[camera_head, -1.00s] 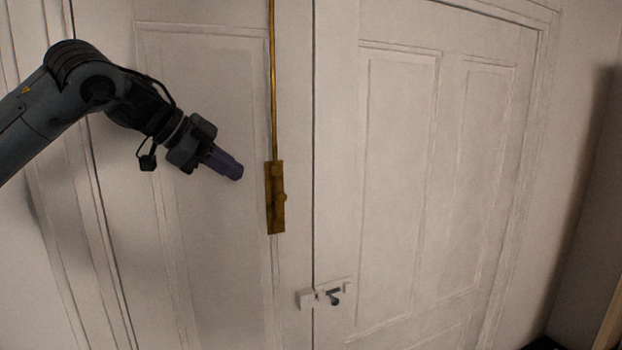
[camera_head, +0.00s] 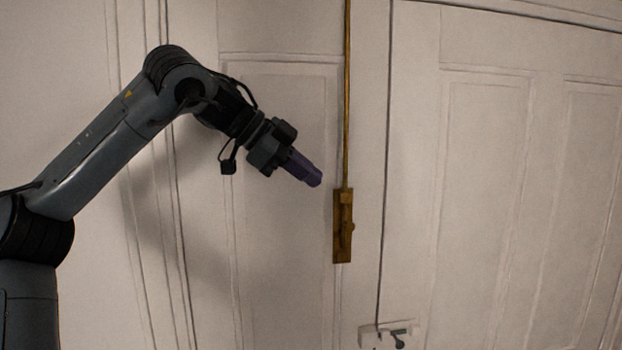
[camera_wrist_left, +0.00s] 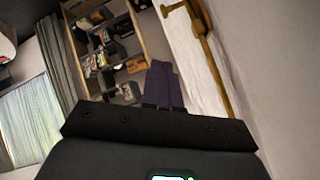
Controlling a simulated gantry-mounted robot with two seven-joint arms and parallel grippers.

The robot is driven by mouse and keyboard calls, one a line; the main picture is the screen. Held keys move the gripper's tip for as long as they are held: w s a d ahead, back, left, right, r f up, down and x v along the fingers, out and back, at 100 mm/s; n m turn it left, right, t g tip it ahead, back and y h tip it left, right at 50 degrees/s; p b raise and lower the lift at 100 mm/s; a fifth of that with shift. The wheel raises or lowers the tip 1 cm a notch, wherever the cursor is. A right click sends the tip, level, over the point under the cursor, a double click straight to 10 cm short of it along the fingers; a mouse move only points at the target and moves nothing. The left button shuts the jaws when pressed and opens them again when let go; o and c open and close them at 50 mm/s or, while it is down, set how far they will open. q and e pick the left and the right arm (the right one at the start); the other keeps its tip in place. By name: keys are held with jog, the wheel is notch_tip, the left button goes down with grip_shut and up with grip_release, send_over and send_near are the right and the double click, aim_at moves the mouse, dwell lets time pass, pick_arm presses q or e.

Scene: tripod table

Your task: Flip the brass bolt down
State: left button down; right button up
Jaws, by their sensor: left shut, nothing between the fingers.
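The brass bolt (camera_head: 343,240) is a narrow upright plate with a small knob on its right side, fixed to the left door leaf. A long thin brass rod (camera_head: 347,90) runs up from it. My left gripper (camera_head: 314,179) has purple fingers, closed together and empty. In the head view its tips are just left of the plate's top end, apart from it in the picture; depth is hard to judge. In the left wrist view the closed fingers (camera_wrist_left: 162,82) point up the picture, with the brass bolt (camera_wrist_left: 204,36) to their right. My right gripper is not in view.
The white panelled double door (camera_head: 480,180) fills most of the head view. A small latch with a dark handle (camera_head: 398,338) sits lower down, right of the bolt. The wrist view shows a shelf unit (camera_wrist_left: 140,48) with several items and a curtained window (camera_wrist_left: 25,115).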

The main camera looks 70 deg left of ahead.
pick_arm(q)
jog(key=p, duration=0.2)
send_over(347, 224)
jog(key=s+d, duration=0.2)
jog(key=s, duration=0.1)
notch_tip(347, 224, down, 5)
jog(key=f, duration=0.1)
jog(key=a+f, duration=0.1)
jog(key=w+f, duration=0.1)
jog(key=shift+a+f+p, duration=0.35)
jog(key=shift+p, duration=0.05)
notch_tip(347, 224, down, 5)
jog(key=b, duration=0.3)
jog(key=shift+r, duration=0.15)
